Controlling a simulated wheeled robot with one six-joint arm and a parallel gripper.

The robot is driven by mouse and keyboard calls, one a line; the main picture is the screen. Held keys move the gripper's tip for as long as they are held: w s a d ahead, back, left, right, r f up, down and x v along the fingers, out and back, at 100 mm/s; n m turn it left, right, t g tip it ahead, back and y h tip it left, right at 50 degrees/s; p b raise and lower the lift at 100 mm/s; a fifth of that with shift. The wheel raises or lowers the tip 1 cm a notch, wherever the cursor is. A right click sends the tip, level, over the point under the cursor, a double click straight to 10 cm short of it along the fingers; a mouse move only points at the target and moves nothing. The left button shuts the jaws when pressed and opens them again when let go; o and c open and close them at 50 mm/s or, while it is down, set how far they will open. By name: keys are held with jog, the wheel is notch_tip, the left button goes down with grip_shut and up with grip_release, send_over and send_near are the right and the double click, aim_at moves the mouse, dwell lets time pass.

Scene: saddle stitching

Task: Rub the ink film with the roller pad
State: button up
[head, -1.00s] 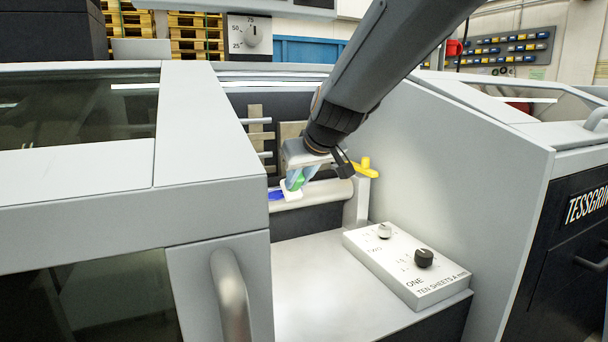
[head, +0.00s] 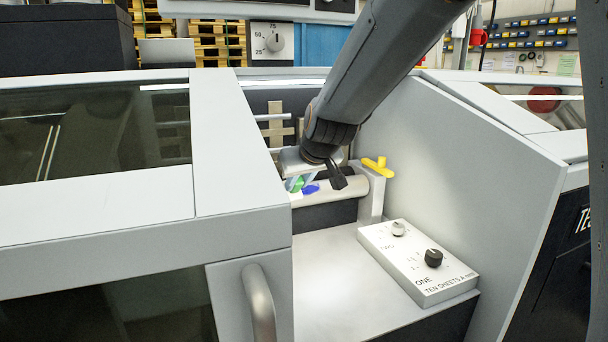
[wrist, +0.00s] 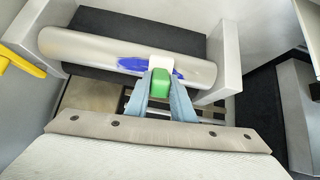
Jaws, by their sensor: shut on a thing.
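My gripper (wrist: 160,98) is shut on the green handle of the pad (wrist: 160,82). The pad's white face (wrist: 161,62) lies against or very close to the metal roller (wrist: 85,49); exact contact is hard to tell. The blue ink film (wrist: 136,63) is smeared along the roller, mostly left of the pad in the wrist view, with a small bit on its right. In the head view the green handle (head: 297,184) shows under my gripper (head: 299,178), and the film (head: 311,188) shows right of it on the roller (head: 345,187).
A yellow lever (head: 377,166) sits at the roller's right end bracket. A control box with two knobs (head: 420,262) lies on the shelf in front. Machine walls and a grey cover (head: 240,150) hem the bay in on both sides. The shelf left of the box is clear.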

jog(key=shift+s+a+r+p, duration=0.15)
jog(key=shift+a+p, duration=0.3)
jog(key=shift+p, duration=0.4)
jog(key=shift+s+a+p, duration=0.15)
jog(key=shift+a+p, duration=0.25)
jog(key=shift+p, duration=0.4)
jog(key=shift+a+p, duration=0.15)
jog(key=shift+p, duration=0.35)
jog(key=a+p, duration=0.1)
jog(key=p, duration=0.2)
jog(key=a+p, duration=0.2)
jog(key=p, duration=0.2)
jog(key=shift+s+a, duration=0.1)
jog(key=shift+s, duration=0.3)
jog(key=shift+f, duration=0.25)
jog(key=shift+c, duration=0.4)
jog(key=p+v, duration=0.3)
jog(key=v, duration=0.3)
jog(key=shift+p, duration=0.35)
